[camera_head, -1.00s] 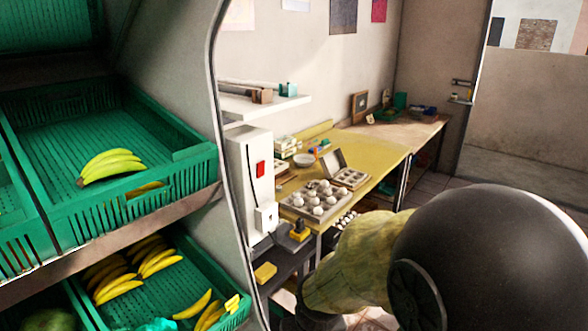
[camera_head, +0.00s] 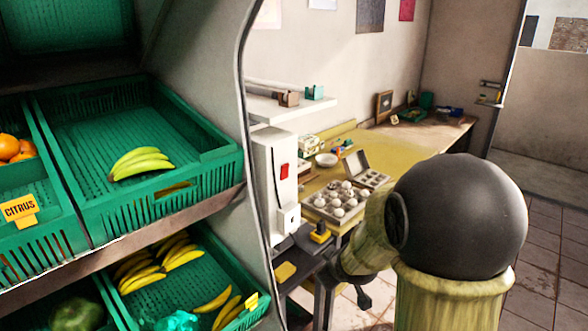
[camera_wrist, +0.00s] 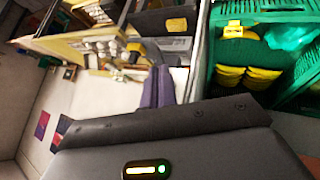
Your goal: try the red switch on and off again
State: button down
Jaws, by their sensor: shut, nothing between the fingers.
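The red switch (camera_head: 284,171) is a small red rocker on the front of a tall white wall box (camera_head: 262,165), in the middle of the head view. My gripper's two purple-grey fingers (camera_wrist: 158,88) show together and empty in the wrist view. In the head view my arm reaches in from the lower right, with its end low and to the right of the white box. The fingers are not clear there. The gripper is apart from the switch. I cannot make out the switch in the wrist view.
Green crates with bananas (camera_head: 142,163) stand on a rack at the left, whose pale side panel (camera_head: 205,75) rises near the switch. A wall shelf (camera_head: 292,108) juts out above the box. A yellow table (camera_head: 400,150) with an egg tray (camera_head: 325,208) stands behind.

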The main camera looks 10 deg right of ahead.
jog(key=w+d+r+n+t+y+p, duration=0.3)
jog(key=w+r+n+t+y, duration=0.4)
jog(key=n, duration=1.1)
jog(key=w+r+y+p, duration=0.1)
jog(key=w+r+y, duration=0.3)
jog(key=w+r, duration=0.1)
jog(key=shift+w+d+n+y, duration=0.15)
jog(key=shift+w+n+y, duration=0.15)
jog(key=shift+n+y, duration=0.1)
jog(key=shift+p, duration=0.3)
jog(key=p, duration=0.8)
send_near(286, 168)
jog(key=x, duration=0.6)
jog(key=shift+r, duration=0.15)
jog(key=shift+w+a, duration=0.2)
jog(key=shift+w, duration=0.2)
